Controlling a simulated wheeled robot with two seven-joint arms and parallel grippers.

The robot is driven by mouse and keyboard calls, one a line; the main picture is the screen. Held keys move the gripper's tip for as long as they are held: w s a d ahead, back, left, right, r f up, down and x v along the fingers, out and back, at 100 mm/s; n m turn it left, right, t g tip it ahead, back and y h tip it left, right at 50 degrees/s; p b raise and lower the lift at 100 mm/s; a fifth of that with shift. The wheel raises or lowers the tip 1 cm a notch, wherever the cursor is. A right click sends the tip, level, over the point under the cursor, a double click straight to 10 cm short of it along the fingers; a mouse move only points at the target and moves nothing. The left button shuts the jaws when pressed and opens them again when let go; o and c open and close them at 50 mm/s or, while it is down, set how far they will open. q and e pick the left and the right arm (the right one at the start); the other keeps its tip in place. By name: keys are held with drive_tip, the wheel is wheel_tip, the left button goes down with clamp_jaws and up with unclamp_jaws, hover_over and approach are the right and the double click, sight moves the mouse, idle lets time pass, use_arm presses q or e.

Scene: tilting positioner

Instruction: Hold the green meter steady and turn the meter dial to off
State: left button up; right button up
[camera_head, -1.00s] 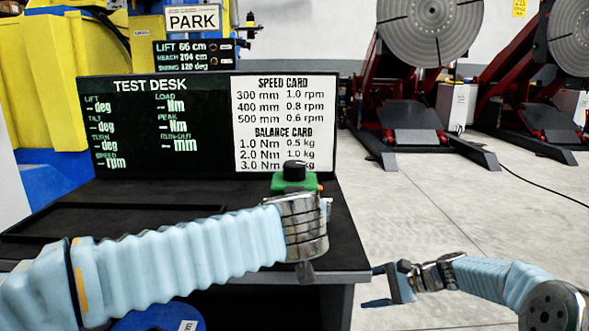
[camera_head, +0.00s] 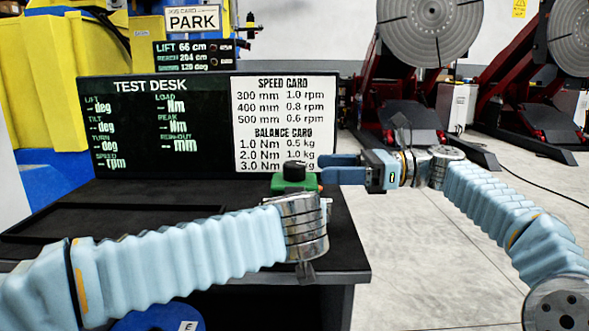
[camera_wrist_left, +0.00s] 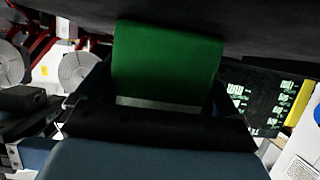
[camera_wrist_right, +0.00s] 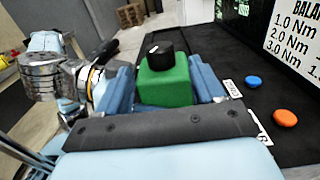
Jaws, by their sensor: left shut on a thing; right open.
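The green meter (camera_head: 280,184) is a green block with a black round dial (camera_head: 294,171) on top, near the desk's right edge. My left gripper (camera_wrist_left: 165,85) is shut on the meter, which fills the space between its fingers in the left wrist view; its wrist hides most of this in the head view. My right gripper (camera_head: 325,168) is open, just right of the dial. In the right wrist view, the meter (camera_wrist_right: 165,85) and the dial (camera_wrist_right: 160,52), with a small white mark, show between the open fingers. I cannot tell whether these fingers touch anything.
The black desk (camera_head: 340,240) carries the test desk display board (camera_head: 150,140) behind the meter and a flat dark tray (camera_head: 60,225) at left. A blue disc (camera_wrist_right: 253,81) and an orange disc (camera_wrist_right: 284,118) lie near the meter. Red positioners (camera_head: 400,100) stand far right on open floor.

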sight(295, 169)
drive_tip(key=a, duration=0.7)
drive_tip(key=shift+a, duration=0.2)
drive_tip(key=c, duration=0.9)
drive_tip(key=shift+n+g+h, duration=0.3)
drive_tip(key=shift+n+g, duration=1.1)
drive_tip(key=shift+g, duration=0.8)
drive_tip(key=shift+c, duration=0.2)
drive_tip(key=shift+g, duration=0.3)
drive_tip(key=o, duration=0.9)
